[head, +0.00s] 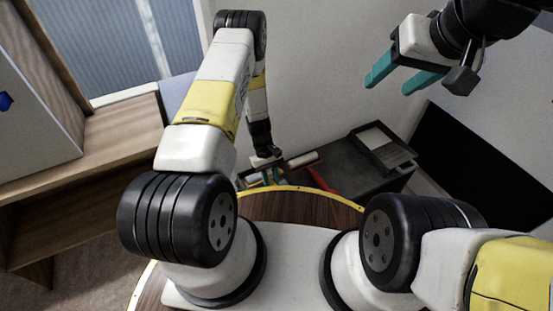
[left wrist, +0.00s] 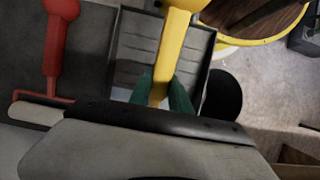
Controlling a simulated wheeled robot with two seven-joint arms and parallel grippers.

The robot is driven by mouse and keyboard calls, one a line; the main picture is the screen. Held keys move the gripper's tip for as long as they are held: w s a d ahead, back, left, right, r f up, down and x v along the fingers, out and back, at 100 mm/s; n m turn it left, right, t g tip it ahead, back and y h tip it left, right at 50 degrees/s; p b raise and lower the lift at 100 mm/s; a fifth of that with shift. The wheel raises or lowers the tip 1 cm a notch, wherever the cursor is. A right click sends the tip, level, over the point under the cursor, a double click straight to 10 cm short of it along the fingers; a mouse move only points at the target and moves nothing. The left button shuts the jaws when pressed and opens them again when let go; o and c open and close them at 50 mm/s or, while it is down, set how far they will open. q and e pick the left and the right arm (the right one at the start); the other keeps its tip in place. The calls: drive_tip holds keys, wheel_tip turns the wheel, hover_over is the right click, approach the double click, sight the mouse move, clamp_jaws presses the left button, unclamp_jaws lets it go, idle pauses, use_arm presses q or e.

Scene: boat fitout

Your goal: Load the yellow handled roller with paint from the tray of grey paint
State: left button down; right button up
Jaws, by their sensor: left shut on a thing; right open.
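My left gripper (left wrist: 162,92) is shut on the yellow handle of the roller (left wrist: 172,45). Its teal fingers lie on either side of the handle. The roller's cover end is not visible in the left wrist view. Behind the handle lies a dark-rimmed tray (left wrist: 123,48) with a grey ridged inside. I cannot tell whether the handle touches it. In the head view the left gripper (head: 262,172) is small, low at the left end of the dark table. My right gripper (head: 402,82) is open and empty, high at the upper right.
A red-handled roller (left wrist: 57,45) lies left of the tray in the left wrist view; its red handle (head: 320,178) shows in the head view. Another dark tray (head: 405,152) sits on the dark table (head: 345,160). A wooden shelf unit (head: 95,150) stands at left.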

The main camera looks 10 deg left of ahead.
sight(272, 183)
use_arm(q)
drive_tip(key=shift+r, duration=2.95)
drive_tip(key=shift+r, duration=0.1)
